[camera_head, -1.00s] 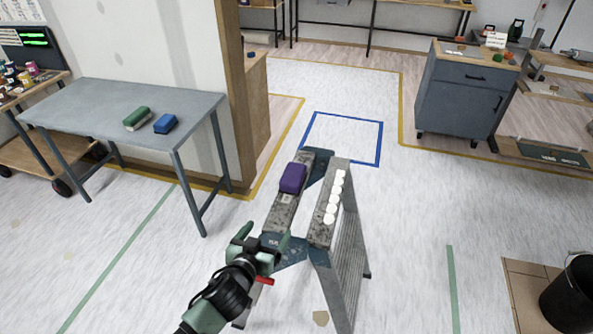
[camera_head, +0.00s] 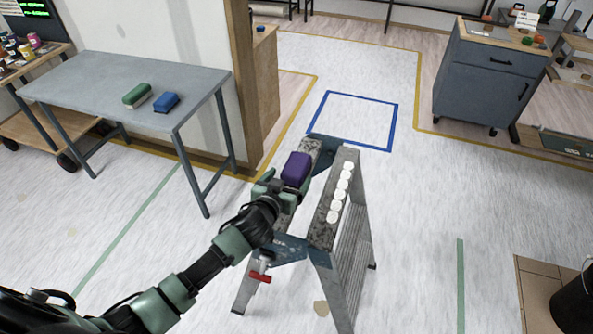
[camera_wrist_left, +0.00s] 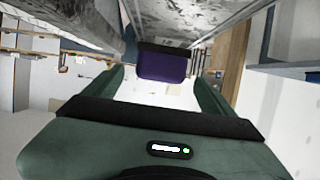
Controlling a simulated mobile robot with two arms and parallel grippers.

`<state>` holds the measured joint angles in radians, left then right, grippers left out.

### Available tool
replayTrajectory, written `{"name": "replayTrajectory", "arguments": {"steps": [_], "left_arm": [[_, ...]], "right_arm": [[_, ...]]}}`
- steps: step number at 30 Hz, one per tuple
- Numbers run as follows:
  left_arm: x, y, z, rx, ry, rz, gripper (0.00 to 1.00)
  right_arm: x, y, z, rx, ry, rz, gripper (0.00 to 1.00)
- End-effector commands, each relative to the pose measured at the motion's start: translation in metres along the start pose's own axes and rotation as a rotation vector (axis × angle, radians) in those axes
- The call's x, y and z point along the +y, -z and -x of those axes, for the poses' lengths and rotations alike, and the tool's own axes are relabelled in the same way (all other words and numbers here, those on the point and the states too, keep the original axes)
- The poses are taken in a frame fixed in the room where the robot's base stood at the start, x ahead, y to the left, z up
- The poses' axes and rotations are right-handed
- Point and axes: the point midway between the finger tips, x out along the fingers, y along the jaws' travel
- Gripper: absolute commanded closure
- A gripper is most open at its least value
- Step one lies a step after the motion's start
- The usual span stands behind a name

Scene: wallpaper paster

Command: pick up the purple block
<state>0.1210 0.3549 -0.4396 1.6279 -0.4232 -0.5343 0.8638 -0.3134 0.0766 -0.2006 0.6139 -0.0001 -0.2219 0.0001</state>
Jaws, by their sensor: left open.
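The purple block (camera_head: 296,169) lies on the left top rail of the stepladder (camera_head: 322,232). My left gripper (camera_head: 284,182) is at the near end of the block, low over the same rail, and partly hides that end. In the left wrist view the purple block (camera_wrist_left: 162,64) shows between the far ends of the two green fingers (camera_wrist_left: 160,85), which are apart with a gap on each side of it. The fingers are open and not closed on the block. My right gripper is not in view.
Several white discs (camera_head: 341,191) lie in a row on the ladder's right rail. A grey table (camera_head: 90,85) at left bears a green block (camera_head: 137,96) and a blue block (camera_head: 166,102). A dark bucket (camera_head: 574,305) stands at lower right. A blue floor square (camera_head: 355,120) is empty.

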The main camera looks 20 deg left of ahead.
Motion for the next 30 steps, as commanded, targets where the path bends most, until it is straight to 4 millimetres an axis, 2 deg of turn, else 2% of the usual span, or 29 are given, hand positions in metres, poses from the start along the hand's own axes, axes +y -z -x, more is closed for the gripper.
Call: {"name": "replayTrajectory", "arguments": {"steps": [8, 12, 17, 26, 27, 30], "left_arm": [[0.0, 0.006, -0.019, 0.002, 0.0, -0.002, 0.15], [-0.001, 0.015, -0.041, 0.004, 0.001, -0.003, 0.15], [0.0, 0.011, -0.062, 0.002, 0.0, -0.001, 0.15], [0.0, 0.014, -0.067, 0.0, 0.0, 0.0, 0.15], [0.0, 0.014, -0.067, 0.0, 0.0, 0.0, 0.17], [0.0, 0.014, -0.067, 0.0, 0.0, 0.0, 0.45]], "right_arm": [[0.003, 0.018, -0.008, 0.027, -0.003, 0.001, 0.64], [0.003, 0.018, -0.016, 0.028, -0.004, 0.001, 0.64], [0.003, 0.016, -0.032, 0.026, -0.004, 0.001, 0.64], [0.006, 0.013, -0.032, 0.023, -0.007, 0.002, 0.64], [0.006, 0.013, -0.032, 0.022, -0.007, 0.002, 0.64], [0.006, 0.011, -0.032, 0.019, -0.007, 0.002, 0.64]]}}
